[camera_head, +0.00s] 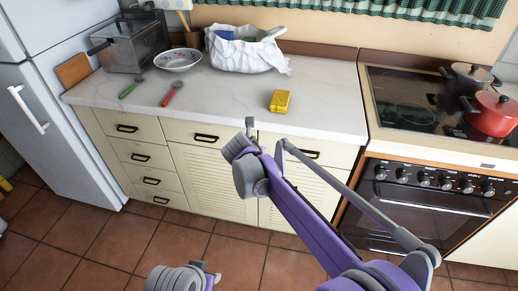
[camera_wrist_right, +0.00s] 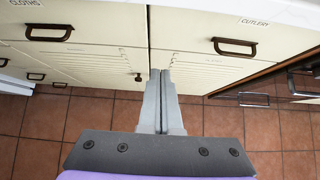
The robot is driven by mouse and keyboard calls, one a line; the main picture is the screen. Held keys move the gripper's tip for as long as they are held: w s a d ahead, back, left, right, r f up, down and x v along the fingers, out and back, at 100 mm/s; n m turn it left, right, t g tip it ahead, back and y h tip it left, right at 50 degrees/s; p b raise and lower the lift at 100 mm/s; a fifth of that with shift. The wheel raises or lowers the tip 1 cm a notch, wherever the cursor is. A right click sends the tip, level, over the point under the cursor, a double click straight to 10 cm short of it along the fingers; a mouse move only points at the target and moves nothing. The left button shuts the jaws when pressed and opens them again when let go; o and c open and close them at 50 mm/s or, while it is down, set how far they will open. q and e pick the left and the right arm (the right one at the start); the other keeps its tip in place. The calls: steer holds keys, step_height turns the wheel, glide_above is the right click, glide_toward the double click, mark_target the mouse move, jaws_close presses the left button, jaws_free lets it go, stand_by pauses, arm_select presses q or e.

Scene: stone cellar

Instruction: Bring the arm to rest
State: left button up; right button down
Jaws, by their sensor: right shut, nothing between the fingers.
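My right arm reaches in from the lower right in the head view. Its gripper (camera_head: 250,126) is in front of the counter's front edge. In the right wrist view the two grey fingers of the right gripper (camera_wrist_right: 161,78) are pressed together with nothing between them. Behind them are cream cabinet fronts and the tiled floor. Part of my left arm shows at the bottom of the head view, with its small gripper (camera_head: 208,274) over the floor; I cannot tell whether it is open or shut.
The counter (camera_head: 225,105) holds a yellow block (camera_head: 280,101), green and red utensils, a patterned bowl (camera_head: 178,60), a white bag (camera_head: 240,52) and a metal box (camera_head: 132,47). The stove (camera_head: 405,105) at right carries a red pot (camera_head: 491,115) and a dark pot. A fridge stands left.

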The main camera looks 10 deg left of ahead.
steer(key=shift+s+r, duration=0.1)
steer(key=s+d+r+m+g+p, duration=0.1)
steer(key=s+d+r+m+p, duration=0.25)
steer(key=s+d+m, duration=0.65)
steer(key=s+d+r+m+g+p, duration=0.1)
steer(key=s+d+r+m+p, duration=0.35)
steer(key=d, duration=0.75)
steer(key=s+d+f+m+p, duration=0.1)
steer(key=s+d+m, duration=0.3)
steer(key=s+m, duration=0.6)
steer(key=s+d+m+g+p, duration=0.1)
steer(key=s+d+m+p, duration=0.2)
steer(key=s+m, duration=0.8)
steer(key=shift+d+f+g, duration=0.3)
steer(key=shift+d+f, duration=0.05)
steer(key=shift+d, duration=0.25)
